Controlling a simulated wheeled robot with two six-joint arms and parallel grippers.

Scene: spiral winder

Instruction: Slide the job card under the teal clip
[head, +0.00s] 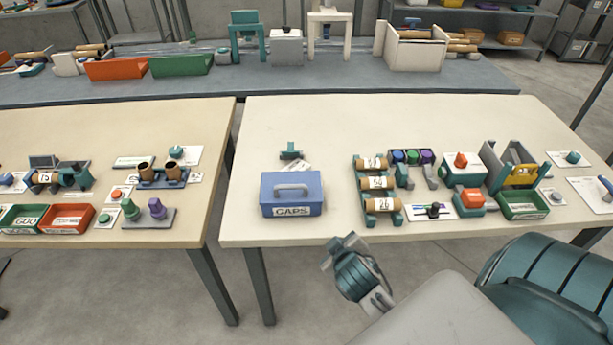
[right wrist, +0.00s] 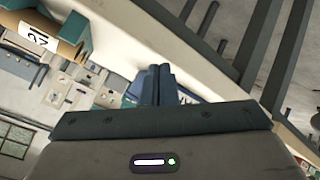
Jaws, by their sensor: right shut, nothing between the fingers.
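The teal clip (head: 290,151) stands on the right-hand table, behind the blue CAPS box (head: 291,205). A white card (head: 293,165), which looks like the job card, lies just in front of the clip. Its front part is hidden by the box, and I cannot tell whether any of it is under the clip. My right gripper (head: 338,250) is in front of the table's near edge, to the right of the box and well away from the card. In the right wrist view its fingers (right wrist: 158,84) are together and empty. My left gripper is not in view.
A rack of numbered rolls (head: 380,183) stands right of the CAPS box, with holders and a green tray (head: 523,204) farther right. The tabletop left of the box is clear. A second table with trays and parts stands to the left.

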